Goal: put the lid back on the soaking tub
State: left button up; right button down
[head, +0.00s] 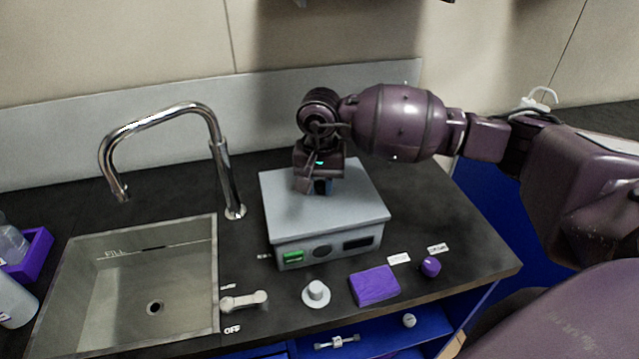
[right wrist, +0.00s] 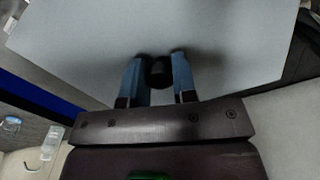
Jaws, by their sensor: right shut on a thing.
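The soaking tub (head: 325,248) is a grey box with a green display and a dark dial on its front, standing on the dark counter right of the sink. Its flat grey lid (head: 350,203) lies over the top of the box; I cannot tell whether it is fully seated or just above the rim. My right gripper (head: 322,187) points down over the lid. In the right wrist view its blue fingers are shut on the dark knob (right wrist: 158,70) of the lid (right wrist: 225,45). My left gripper is not in view.
A steel sink (head: 100,300) with a tall tap (head: 222,165) is on the left. In front of the tub are a round grey stopper-like piece (head: 316,293), a purple block (head: 374,285) and a small purple knob (head: 430,266). An open blue drawer (head: 375,340) is below the counter edge.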

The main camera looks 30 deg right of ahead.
dwell(0.5)
jog(key=shift+f+b, duration=0.15)
jog(key=shift+b, duration=0.15)
dwell(0.5)
dwell(0.7)
jog(key=shift+f+b, duration=0.1)
jog(key=shift+b, duration=0.3)
dwell(0.5)
jog(key=shift+f+b, duration=0.2)
jog(key=shift+b, duration=0.1)
dwell(0.4)
